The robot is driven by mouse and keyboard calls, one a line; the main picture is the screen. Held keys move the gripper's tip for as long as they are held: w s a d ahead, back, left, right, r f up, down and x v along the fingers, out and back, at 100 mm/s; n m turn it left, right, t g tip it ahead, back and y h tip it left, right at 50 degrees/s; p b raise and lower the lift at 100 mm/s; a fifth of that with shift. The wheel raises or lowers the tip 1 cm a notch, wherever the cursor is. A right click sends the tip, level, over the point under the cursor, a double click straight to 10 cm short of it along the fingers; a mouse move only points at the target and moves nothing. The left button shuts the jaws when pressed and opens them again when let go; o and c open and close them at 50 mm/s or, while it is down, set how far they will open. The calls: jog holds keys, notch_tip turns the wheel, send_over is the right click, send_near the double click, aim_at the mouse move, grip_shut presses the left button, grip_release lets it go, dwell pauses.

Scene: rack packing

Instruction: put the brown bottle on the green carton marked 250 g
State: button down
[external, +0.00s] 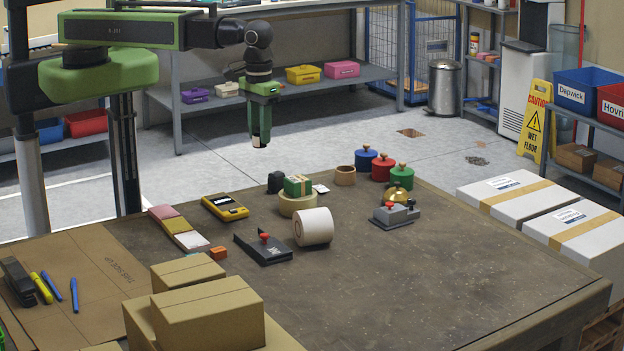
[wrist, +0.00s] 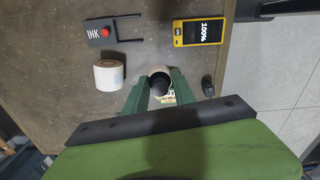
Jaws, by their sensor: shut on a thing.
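My gripper (external: 260,143) hangs above the far part of the table in the external view, fingers pointing down. It is shut on the brown bottle, which shows as a dark rounded shape (wrist: 159,87) between the fingers in the wrist view. In the external view the fingers hide most of the bottle. In the wrist view the bottle and fingers mostly cover the carton. I cannot read its mark.
A white roll (external: 313,227), a black ink pad (external: 263,248) and a yellow device (external: 225,207) lie nearby. A small black object (external: 275,182) stands beside the carton. The table's right front is clear.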

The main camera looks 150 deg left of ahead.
jog(key=a+f+b, duration=0.2)
jog(key=a, duration=0.2)
jog(key=s+a+f+b, duration=0.1)
jog(key=a+f+b, duration=0.1)
jog(key=a+f, duration=0.1)
jog(key=a+f+b, duration=0.2)
jog(key=a+b, duration=0.1)
jog(key=a, duration=0.1)
jog(key=shift+s+a+f, duration=0.15)
jog(key=shift+s+a, duration=0.15)
jog(key=shift+s, duration=0.05)
notch_tip(320, 180, down, 4)
jog(key=b, duration=0.4)
jog(key=shift+f, duration=0.15)
jog(key=shift+r, duration=0.25)
jog(key=shift+f, duration=0.25)
jog(key=c, duration=1)
grip_release()
jog(key=shift+r, duration=0.1)
jog(key=shift+c, duration=0.2)
notch_tip(320, 180, up, 12)
jog(key=p, duration=1.2)
jog(key=shift+r, duration=0.2)
